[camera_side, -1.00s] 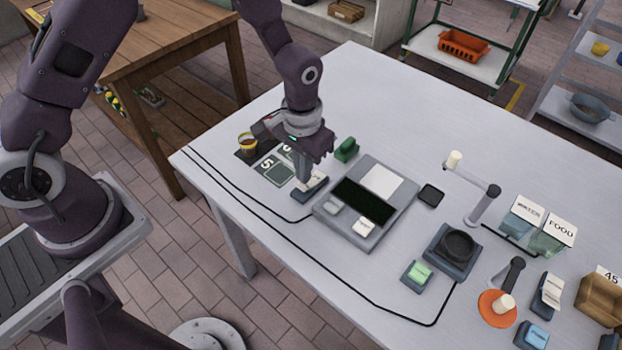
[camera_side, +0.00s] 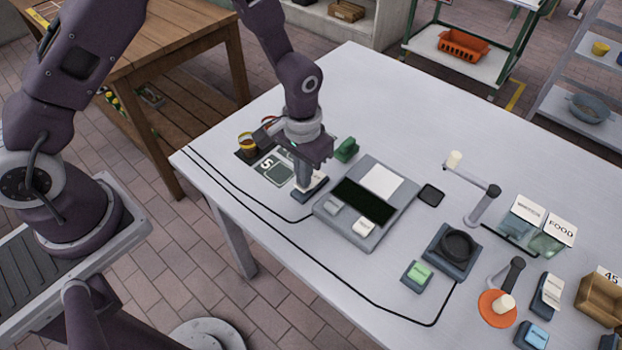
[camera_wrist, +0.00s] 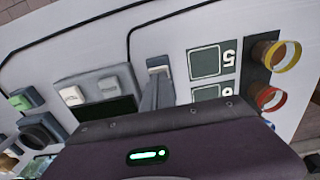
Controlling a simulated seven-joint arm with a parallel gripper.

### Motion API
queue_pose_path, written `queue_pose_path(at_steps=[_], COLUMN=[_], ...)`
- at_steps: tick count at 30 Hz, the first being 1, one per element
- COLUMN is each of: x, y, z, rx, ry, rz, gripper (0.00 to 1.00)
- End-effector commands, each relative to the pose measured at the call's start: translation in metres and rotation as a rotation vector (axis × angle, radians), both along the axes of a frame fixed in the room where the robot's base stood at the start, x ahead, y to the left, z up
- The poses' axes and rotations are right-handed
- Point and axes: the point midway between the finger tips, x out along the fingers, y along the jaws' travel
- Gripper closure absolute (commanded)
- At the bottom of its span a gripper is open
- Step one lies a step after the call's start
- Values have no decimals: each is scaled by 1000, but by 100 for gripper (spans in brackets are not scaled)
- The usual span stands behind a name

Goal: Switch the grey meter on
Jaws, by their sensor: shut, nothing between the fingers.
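A flat grey device, which I take to be the meter (camera_side: 347,226), lies mid-table with a dark screen, a white panel and two pale rockers. A separate small switch (camera_side: 308,195) with a grey base and white rocker stands left of it. The switch also shows in the wrist view (camera_wrist: 157,63). My gripper (camera_side: 303,183) is shut and empty, pointing down at this switch, with its tips at or very near the rocker. In the wrist view the fingers (camera_wrist: 155,90) cover part of the switch. I cannot tell whether they touch or which way the rocker is tilted.
A green block (camera_side: 346,150) stands close right of my gripper. A numbered square card (camera_side: 277,170) and yellow-rimmed cup (camera_side: 248,144) lie left. A black cable crosses the front.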

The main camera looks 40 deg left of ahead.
Motion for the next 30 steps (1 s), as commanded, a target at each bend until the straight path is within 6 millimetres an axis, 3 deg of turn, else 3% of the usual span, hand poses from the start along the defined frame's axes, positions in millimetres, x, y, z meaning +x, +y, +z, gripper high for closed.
queue_pose_path(at_steps=[19,30], x=[0,1], y=[0,0], z=[-7,30], rx=[0,0], ry=[-1,-3], rz=[0,0], gripper=[100,100])
